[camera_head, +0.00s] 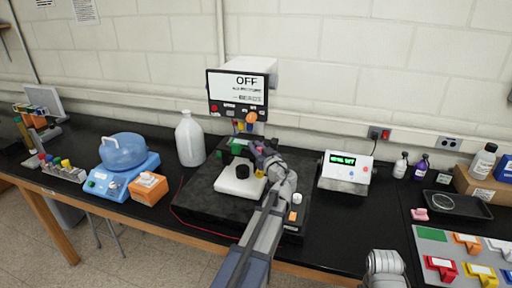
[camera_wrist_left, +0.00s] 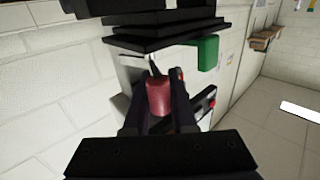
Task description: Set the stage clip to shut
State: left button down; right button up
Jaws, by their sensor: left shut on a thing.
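A bench instrument with a screen reading OFF (camera_head: 237,88) stands on a black base (camera_head: 205,208). Its white stage block (camera_head: 228,184) has a black round part (camera_head: 242,171) on top. A green part (camera_head: 238,145) sits above the stage. My left gripper (camera_head: 257,150) reaches the right side of the instrument at about the height of the green part. In the left wrist view its fingers (camera_wrist_left: 160,108) are shut on a dull red cylindrical piece (camera_wrist_left: 158,95). I cannot tell whether this piece belongs to the stage clip. The clip is not clearly seen; my gripper and arm cover that area.
A white jug (camera_head: 190,140) and a blue device (camera_head: 122,180) stand left of the instrument. A box with a green display (camera_head: 345,172) stands to the right. Farther right are bottles, a black tray (camera_head: 458,205) and a panel of coloured pieces (camera_head: 432,235).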

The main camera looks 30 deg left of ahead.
pick_arm(q)
jog(key=shift+w, duration=0.1)
jog(key=n+g+y, duration=0.1)
jog(key=g, duration=0.1)
jog(key=n+g+y, duration=0.1)
jog(key=g, duration=0.1)
jog(key=shift+w+d+n, duration=0.2)
jog(key=shift+w+n, duration=0.15)
jog(key=shift+n, duration=0.05)
jog(key=n+g, duration=0.1)
jog(key=g, duration=0.1)
jog(key=n+g+y, duration=0.1)
jog(key=g, duration=0.1)
jog(key=shift+w+d+n, duration=0.1)
jog(key=shift+w+n, duration=0.05)
jog(key=shift+n, duration=0.25)
jog(key=n+g, duration=0.2)
jog(key=g, duration=0.1)
jog(key=n+g, duration=0.2)
jog(key=g, duration=0.1)
jog(key=shift+w+d, duration=0.1)
jog(key=shift+w, duration=0.05)
jog(key=shift+n+g+h, duration=0.7)
jog(key=shift+n+g, duration=0.4)
jog(key=shift+g, duration=0.8)
jog(key=c, duration=0.7)
grip_release()
jog(key=shift+c, duration=0.2)
